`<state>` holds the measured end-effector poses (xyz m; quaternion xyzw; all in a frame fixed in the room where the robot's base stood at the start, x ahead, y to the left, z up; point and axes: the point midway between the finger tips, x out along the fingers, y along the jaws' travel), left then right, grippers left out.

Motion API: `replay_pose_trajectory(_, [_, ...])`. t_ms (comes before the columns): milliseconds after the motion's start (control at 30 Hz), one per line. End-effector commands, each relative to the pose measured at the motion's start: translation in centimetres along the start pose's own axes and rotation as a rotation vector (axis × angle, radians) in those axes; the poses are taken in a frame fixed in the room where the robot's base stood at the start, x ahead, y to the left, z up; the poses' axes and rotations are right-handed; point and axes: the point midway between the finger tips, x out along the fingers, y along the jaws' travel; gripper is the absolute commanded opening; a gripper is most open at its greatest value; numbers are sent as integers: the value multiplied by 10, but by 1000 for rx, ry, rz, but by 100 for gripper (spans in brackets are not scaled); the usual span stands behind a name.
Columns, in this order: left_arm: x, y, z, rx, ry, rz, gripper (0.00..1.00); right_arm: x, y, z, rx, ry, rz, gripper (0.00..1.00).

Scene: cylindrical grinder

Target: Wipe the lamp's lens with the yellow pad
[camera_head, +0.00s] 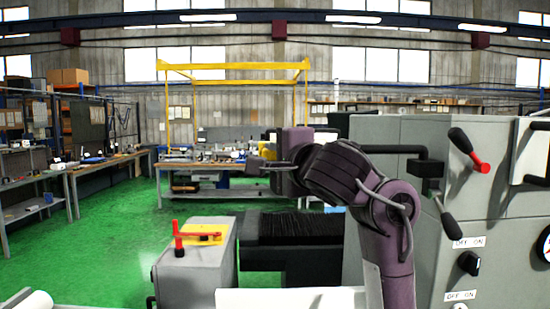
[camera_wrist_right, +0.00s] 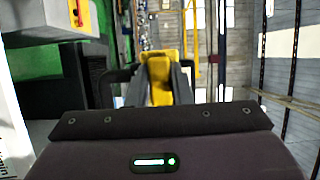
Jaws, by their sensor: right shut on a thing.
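My right gripper (camera_head: 264,167) is raised above the grey machine's left part, with its fingers pointing left. In the right wrist view, my right gripper (camera_wrist_right: 162,88) is shut on the yellow pad (camera_wrist_right: 158,72), which sits between the dark fingers. In the head view, a patch of yellow (camera_head: 268,150) shows just above the fingers, partly hidden by the gripper. I cannot pick out the lamp or its lens in either view. My left gripper is not in view.
A grey block (camera_head: 195,275) with a yellow plate and red handle (camera_head: 178,240) stands lower left. Black bellows (camera_head: 293,228) lie below the gripper. Workbenches stand behind, across green floor.

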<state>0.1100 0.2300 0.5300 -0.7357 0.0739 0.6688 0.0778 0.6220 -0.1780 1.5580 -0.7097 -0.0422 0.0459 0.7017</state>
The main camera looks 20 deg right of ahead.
Motion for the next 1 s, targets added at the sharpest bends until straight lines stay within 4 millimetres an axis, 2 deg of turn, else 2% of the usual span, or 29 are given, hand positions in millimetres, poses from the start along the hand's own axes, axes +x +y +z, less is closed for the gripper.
replay_pose_trajectory(300, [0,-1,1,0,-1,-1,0,3,-1,-2,1,-1,-1,1])
replay_pose_trajectory(700, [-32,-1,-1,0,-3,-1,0,-10,-4,-31,3,-2,0,1])
replay_pose_trajectory(1000, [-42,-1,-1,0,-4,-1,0,-15,-2,-41,2,0,0,1])
